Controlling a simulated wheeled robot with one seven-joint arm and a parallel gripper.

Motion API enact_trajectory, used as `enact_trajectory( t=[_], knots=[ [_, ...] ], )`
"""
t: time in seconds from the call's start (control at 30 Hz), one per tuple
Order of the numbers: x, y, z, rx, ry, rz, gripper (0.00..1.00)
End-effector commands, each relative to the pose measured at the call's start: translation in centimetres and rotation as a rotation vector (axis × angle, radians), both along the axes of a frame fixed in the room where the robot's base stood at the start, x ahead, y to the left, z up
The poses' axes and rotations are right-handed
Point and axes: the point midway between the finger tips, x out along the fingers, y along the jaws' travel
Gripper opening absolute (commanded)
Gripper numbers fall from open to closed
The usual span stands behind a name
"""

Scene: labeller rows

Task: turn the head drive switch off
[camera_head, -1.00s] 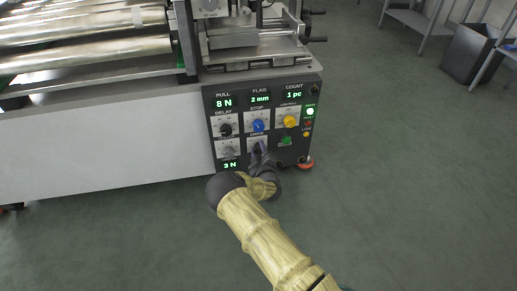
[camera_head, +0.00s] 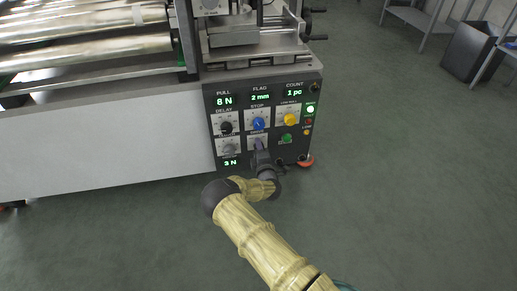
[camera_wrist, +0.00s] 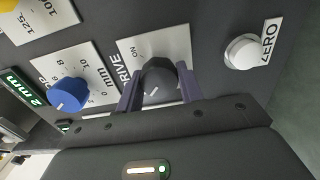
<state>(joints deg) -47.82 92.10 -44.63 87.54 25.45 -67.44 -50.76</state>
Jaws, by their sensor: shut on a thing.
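The drive switch is a black knob (camera_wrist: 160,76) with a white pointer line, on a white plate (camera_wrist: 178,38) marked DRIVE and ON in the wrist view. The pointer slants toward the lower left there; I cannot tell which position it marks. My gripper (camera_wrist: 158,88) is shut on the knob, one finger on each side. In the head view my gripper (camera_head: 260,153) is at the lower middle of the control panel (camera_head: 312,88) and covers most of the knob.
A blue knob (camera_wrist: 68,95) and a white ZERO button (camera_wrist: 243,51) flank the switch. In the head view a yellow knob (camera_head: 290,119), a green button (camera_head: 287,138) and a grey knob (camera_head: 229,149) are close by.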

Motion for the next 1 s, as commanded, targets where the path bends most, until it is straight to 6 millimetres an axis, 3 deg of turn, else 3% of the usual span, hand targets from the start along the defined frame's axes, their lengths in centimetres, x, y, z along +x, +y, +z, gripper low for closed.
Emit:
enact_trajectory(
  t=[0.4, 0.43, 0.53, 0.87, 1.0],
  knots=[
    [0.0, 0.0, -0.1, -0.013, -0.002, -0.001, 0.14],
    [0.0, 0.0, -0.1, -0.013, -0.002, -0.001, 0.39],
    [0.0, 0.0, -0.1, -0.012, -0.001, 0.000, 0.58],
    [-0.1, -0.1, 0.0, -0.011, -0.002, -0.001, 0.59],
    [-1.1, -0.3, 0.2, -0.010, -0.001, -0.001, 0.59]
  ],
)
